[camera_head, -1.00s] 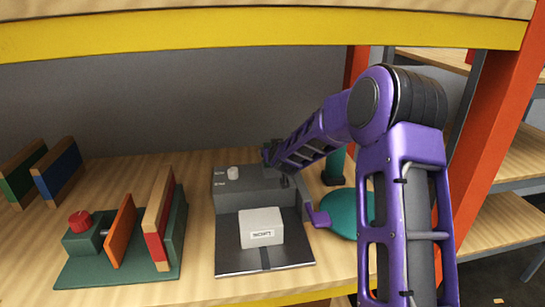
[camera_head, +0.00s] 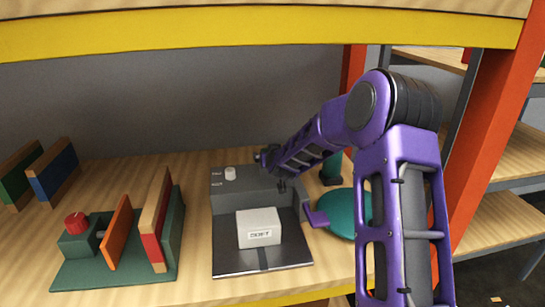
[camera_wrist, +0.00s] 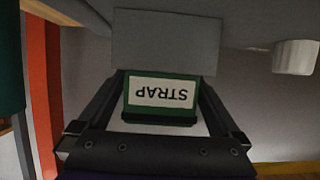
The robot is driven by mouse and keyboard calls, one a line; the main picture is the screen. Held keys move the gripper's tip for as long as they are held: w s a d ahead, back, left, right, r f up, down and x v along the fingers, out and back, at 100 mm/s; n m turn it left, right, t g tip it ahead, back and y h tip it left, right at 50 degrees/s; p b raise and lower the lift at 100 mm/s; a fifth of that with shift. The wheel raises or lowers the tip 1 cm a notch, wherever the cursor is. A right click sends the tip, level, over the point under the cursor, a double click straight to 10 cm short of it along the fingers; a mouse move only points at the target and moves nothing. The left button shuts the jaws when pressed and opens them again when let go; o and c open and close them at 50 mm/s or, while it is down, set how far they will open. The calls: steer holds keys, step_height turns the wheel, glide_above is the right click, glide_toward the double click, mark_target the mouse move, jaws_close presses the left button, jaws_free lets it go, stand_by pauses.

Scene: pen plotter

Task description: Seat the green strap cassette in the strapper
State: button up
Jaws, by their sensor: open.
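The strapper (camera_head: 228,200) is a dark grey machine on the shelf, with a white knob on top and a flat front plate. The green strap cassette (camera_wrist: 160,115) shows in the wrist view, its white STRAP label upside down. My gripper (camera_wrist: 163,82) is open, with one finger along each side of the cassette. The cassette lies against a light grey panel (camera_wrist: 166,40); how far it is seated cannot be told. In the head view my gripper (camera_head: 263,157) is at the strapper's back edge, and the cassette is hidden there.
A white labelled box (camera_head: 259,228) sits on the strapper's plate. A purple lever (camera_head: 317,218) and teal disc (camera_head: 345,212) are at its right. A green fixture with a red knob (camera_head: 75,222) stands left. The yellow shelf beam (camera_head: 250,35) is overhead; an orange post (camera_head: 485,130) stands right.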

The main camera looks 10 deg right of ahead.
steer(key=v, duration=1.1)
steer(key=shift+s+r, duration=0.2)
steer(key=shift+s, duration=0.15)
